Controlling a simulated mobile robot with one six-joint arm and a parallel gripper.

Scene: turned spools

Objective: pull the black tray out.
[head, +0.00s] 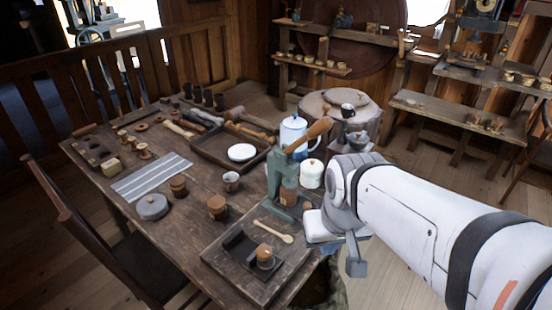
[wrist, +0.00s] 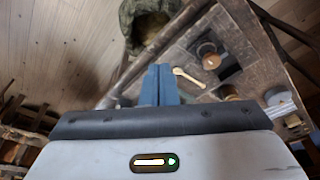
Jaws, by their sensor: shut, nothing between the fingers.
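The black tray (head: 240,248) lies flat near the front corner of the wooden table. A small wooden cup or spool (head: 265,257) stands on it. In the wrist view, the tray (wrist: 231,68) is right of my fingers, with the wooden piece (wrist: 209,58) on it. My gripper (head: 355,267) is to the right of the tray in the head view, apart from it, past the table's right edge. Its blue-grey fingers (wrist: 160,72) are closed together and empty in the wrist view. The wooden piece hides part of the tray.
A wooden spoon (head: 273,232) lies beside the tray. A green hand press (head: 281,165), a white canister (head: 311,174) and a blue-white jug (head: 296,131) stand behind, near my arm. A chair (head: 130,265) is at the left.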

